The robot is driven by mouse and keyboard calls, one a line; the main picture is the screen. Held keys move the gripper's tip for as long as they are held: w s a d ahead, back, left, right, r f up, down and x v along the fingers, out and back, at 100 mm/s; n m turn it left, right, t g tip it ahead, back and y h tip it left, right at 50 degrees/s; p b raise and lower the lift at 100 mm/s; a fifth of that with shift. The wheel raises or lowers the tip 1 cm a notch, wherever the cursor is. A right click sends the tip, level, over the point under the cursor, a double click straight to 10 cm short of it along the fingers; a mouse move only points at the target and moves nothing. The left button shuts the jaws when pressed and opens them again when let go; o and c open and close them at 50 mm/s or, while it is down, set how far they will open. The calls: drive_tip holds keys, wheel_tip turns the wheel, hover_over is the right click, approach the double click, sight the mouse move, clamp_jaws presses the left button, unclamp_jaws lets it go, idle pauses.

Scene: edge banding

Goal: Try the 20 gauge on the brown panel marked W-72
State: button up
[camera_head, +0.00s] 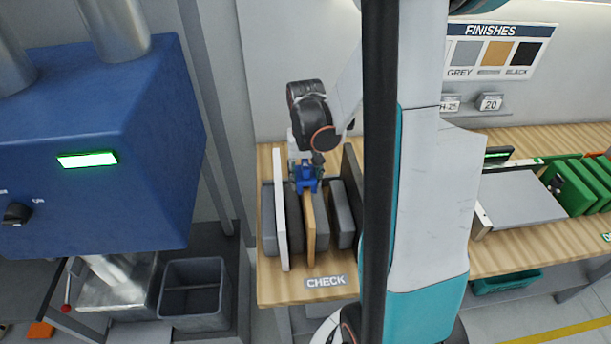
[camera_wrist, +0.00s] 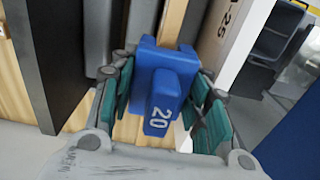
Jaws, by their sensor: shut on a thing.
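The blue gauge marked 20 (camera_wrist: 163,98) is between the teal finger pads of my gripper (camera_wrist: 165,108), which is shut on it. In the head view the blue gauge (camera_head: 306,181) is over the rack of upright panels, at the far upper part of the brown panel (camera_head: 309,232). In the wrist view the brown panel (camera_wrist: 172,22) runs up to the gauge and passes behind it. I cannot tell whether the gauge's slot is around the panel edge or only above it. The W-72 mark is not visible.
A white panel (camera_head: 281,225) stands left of the brown one, grey panels (camera_head: 343,215) and a dark panel (camera_head: 352,170) to the right. A CHECK label (camera_head: 325,282) is on the bench front. A blue machine (camera_head: 90,150) stands at left. A holder marked 20 (camera_head: 490,103) is on the wall.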

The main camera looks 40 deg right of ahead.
sight(306, 164)
drive_tip(key=o, duration=1.3)
drive_tip(key=shift+r, duration=0.1)
drive_tip(key=shift+r+p, duration=2.65)
drive_tip(key=shift+r, duration=1.3)
